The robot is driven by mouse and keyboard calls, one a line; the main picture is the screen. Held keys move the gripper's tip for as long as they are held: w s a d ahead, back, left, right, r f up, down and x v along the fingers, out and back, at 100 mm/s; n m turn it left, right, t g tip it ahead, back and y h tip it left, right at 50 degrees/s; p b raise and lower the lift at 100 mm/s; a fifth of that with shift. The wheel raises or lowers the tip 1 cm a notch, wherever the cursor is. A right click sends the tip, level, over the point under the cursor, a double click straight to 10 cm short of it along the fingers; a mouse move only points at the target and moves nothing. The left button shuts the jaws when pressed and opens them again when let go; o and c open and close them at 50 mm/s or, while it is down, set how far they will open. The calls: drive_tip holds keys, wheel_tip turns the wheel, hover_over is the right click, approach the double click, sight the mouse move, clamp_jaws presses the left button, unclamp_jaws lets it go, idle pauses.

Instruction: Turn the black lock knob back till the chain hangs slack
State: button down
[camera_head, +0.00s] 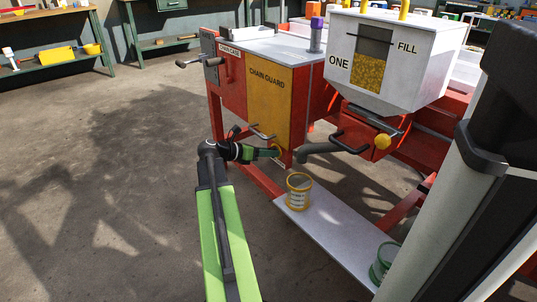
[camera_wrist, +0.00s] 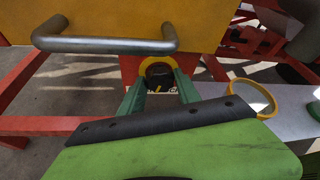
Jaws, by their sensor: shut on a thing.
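The black lock knob (camera_wrist: 159,72) shows in the wrist view, with a yellow ring around it, low on the red machine below the yellow panel. My gripper (camera_wrist: 160,84) has its two green fingers on either side of the knob and is shut on it. In the head view my gripper (camera_head: 277,152) reaches in below the yellow chain guard (camera_head: 268,102), and the knob itself is mostly hidden by it. The chain is not visible; the guard and the red chain case (camera_head: 231,88) cover that side. I cannot tell how far the knob is turned.
A grey bar handle (camera_wrist: 105,45) sticks out from the guard just above my gripper. A grey spout (camera_head: 318,149) is close right. Floor at left is clear.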

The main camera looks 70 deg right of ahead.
drive_tip(key=shift+w+d+f+n+g+y+b, duration=0.15)
drive_tip(key=shift+n+g+b, duration=0.45)
drive_tip(key=shift+n, duration=0.35)
drive_tip(key=shift+a+n+g+y+b, duration=0.1)
drive_tip(key=shift+n+g+b, duration=0.35)
drive_tip(key=shift+n+b, duration=0.35)
drive_tip(key=shift+w+d+f+n+g+y+b, duration=0.15)
drive_tip(key=shift+n+g+b, duration=0.4)
drive_tip(key=shift+n, duration=0.5)
drive_tip(key=shift+s+a+r, duration=0.1)
drive_tip(key=c, duration=0.9)
unclamp_jaws()
drive_tip(key=shift+o, duration=0.2)
drive_tip(key=w+a+r+m+t+h+p, duration=0.1)
drive_tip(key=w+a+r+m+t+p, duration=0.1)
drive_tip(key=a, duration=0.5)
drive_tip(key=w+a+r+m+t+h+p, duration=0.1)
drive_tip(key=w+a+r+m+t+p, duration=0.2)
drive_tip(key=p, duration=0.6)
drive_tip(key=shift+w+a+r+m, duration=1.05)
drive_tip(key=shift+w+a+m, duration=0.35)
drive_tip(key=shift+a+m, duration=0.55)
